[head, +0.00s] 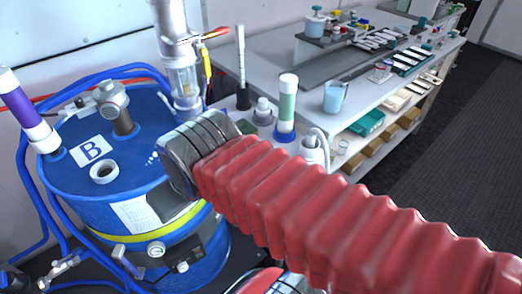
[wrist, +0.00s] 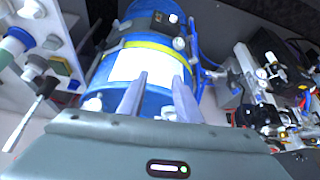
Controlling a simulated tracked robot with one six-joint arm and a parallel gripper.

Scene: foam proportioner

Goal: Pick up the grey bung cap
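A blue drum (head: 60,182) marked B stands at the left in the head view. On its top lies a pale grey-white round piece (head: 104,172) with a darker centre; I cannot tell for sure whether it is the grey bung cap or a bung opening. My gripper (wrist: 159,80) shows in the wrist view with its two grey fingers apart and nothing clearly held between them. The fingers point toward the drum (wrist: 165,68), with its white label and yellow band behind them. In the head view my red-sleeved arm reaches toward the drum and the fingers cannot be made out.
A purple-and-white cylinder (head: 22,108) and a grey metal fitting (head: 118,106) stand up from the drum top. A clear vertical tube (head: 183,80) rises behind it. Blue hoses run around the drum. A white bench (head: 270,50) with bottles and a blue beaker (head: 334,97) stands at the right.

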